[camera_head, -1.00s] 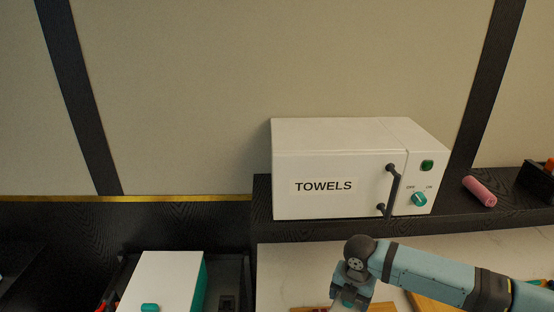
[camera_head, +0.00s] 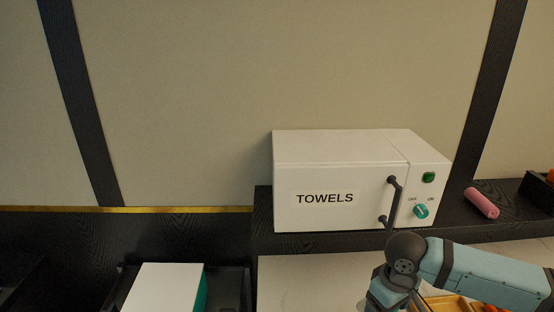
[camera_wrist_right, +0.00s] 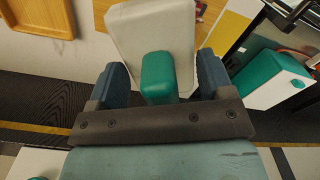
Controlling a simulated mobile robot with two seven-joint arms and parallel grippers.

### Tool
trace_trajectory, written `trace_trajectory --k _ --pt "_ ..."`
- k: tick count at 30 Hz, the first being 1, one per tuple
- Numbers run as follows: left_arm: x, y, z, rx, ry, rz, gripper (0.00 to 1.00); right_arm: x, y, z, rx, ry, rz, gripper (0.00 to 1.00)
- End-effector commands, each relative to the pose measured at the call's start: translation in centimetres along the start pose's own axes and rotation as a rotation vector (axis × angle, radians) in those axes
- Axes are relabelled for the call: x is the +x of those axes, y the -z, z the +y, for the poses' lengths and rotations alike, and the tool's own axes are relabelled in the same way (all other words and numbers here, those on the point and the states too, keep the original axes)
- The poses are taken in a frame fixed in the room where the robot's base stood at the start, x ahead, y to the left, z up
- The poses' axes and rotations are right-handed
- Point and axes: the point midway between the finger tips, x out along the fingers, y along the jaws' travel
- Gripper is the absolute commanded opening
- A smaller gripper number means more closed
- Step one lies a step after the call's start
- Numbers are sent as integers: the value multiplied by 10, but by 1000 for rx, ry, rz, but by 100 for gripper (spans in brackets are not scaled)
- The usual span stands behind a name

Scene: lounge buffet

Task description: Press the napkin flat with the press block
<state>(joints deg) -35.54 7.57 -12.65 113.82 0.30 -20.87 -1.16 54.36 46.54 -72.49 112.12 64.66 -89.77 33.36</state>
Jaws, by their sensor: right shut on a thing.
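The press block (camera_wrist_right: 125,30), a pale slab with a green handle (camera_wrist_right: 158,76), is in the right wrist view. My right gripper (camera_wrist_right: 158,82) is shut on that handle, with one dark finger on each side. In the head view my right wrist (camera_head: 395,280) is low at the right of centre, and its fingertips and the block are below the picture edge. I cannot make out the napkin; the block hides part of the surface behind it. My left gripper is not in view.
A white towel warmer (camera_head: 335,182) stands on the dark shelf behind my arm. A pink roll (camera_head: 481,203) lies to its right. A white and green box (camera_head: 165,288) is at the lower left. A wooden tray (camera_wrist_right: 68,20) sits on the pale counter (camera_head: 310,275).

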Motion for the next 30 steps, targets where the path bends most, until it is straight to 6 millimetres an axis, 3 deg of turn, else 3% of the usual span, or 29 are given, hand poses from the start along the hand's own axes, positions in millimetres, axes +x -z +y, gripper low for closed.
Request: trace_trajectory --k 6,10,30 --pt "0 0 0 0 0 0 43 -15 -15 1 340 -4 -1 35" --pt "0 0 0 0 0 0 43 -19 -19 1 450 -5 -1 35" --pt "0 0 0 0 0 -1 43 -21 -21 1 497 -6 -2 35"
